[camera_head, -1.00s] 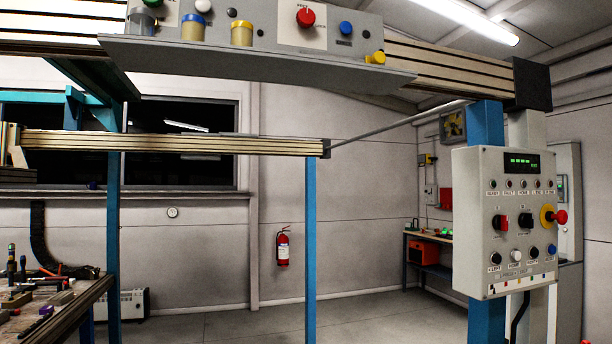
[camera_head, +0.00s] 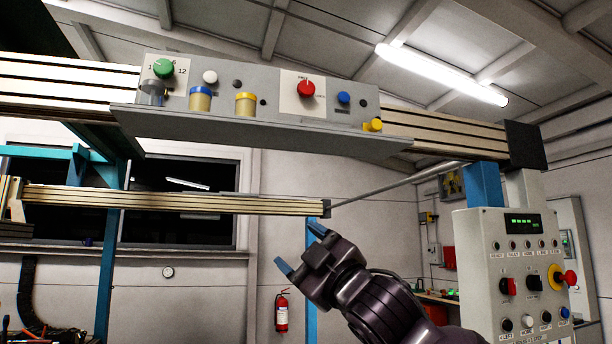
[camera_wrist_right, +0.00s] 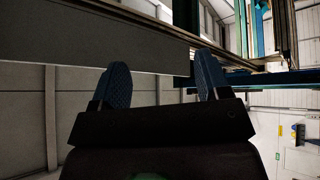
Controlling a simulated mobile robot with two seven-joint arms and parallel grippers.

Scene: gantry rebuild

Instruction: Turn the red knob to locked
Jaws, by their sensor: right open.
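The red knob (camera_head: 306,88) sits on a white plate on the grey panel box (camera_head: 360,98), at the upper middle of the head view. Its pointer mark stands about upright, near the left of two labels too small to read surely. My right gripper (camera_head: 299,249) is below the panel's shelf, well apart from the knob, with its two blue fingertips spread and nothing between them. In the right wrist view the open fingers (camera_wrist_right: 162,86) show in front of a grey beam-like surface; the knob is not seen there. My left gripper is not in view.
A grey shelf (camera_head: 260,132) juts out under the panel. A control box (camera_head: 511,262) stands at right. A lower rail (camera_head: 170,200) crosses behind.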

